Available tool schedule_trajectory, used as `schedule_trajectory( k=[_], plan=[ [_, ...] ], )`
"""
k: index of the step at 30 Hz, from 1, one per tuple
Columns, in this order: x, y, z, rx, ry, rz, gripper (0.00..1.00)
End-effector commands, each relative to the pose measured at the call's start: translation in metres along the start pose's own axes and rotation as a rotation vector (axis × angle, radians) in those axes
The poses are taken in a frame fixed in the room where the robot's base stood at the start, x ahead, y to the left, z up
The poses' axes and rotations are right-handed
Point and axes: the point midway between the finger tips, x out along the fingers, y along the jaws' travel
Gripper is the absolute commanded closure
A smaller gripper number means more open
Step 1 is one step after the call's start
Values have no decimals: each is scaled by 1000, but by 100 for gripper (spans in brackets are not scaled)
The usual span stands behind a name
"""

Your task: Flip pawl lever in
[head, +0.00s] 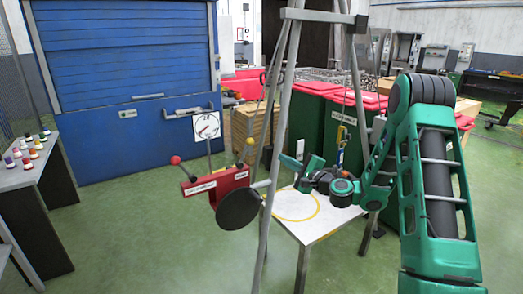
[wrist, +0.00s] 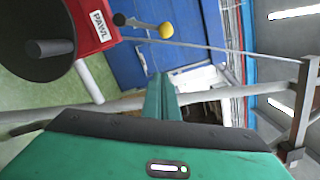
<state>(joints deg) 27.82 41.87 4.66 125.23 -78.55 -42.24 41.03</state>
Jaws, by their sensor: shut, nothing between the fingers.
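A red winch housing (head: 213,186) hangs at the tripod's left leg, with a dark round drum (head: 238,208) on its front. The pawl lever (head: 249,142) has a yellow ball and stands up at the housing's right end, by the PAWL label. In the wrist view, the yellow-ended pawl lever (wrist: 166,30) and the red housing (wrist: 92,28) show at upper left. Another lever with a red ball (head: 175,160) sticks out at the left end. My gripper (head: 284,160) is shut and empty, right of the pawl lever and apart from it; its closed fingers (wrist: 160,97) show in the wrist view.
A grey tripod leg (head: 272,130) stands between the housing and my gripper in the head view. A white table (head: 318,224) with a yellow ring is below my arm. Green bins (head: 345,150) with red lids stand behind. Green floor is clear at front left.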

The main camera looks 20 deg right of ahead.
Motion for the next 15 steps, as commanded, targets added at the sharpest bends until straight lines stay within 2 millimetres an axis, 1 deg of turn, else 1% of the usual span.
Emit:
schedule_trajectory(
  k=[5,15],
  plan=[
    [20,0,2,-4,-4,0,100],
    [83,0,2,-4,-4,0,100]
  ],
)
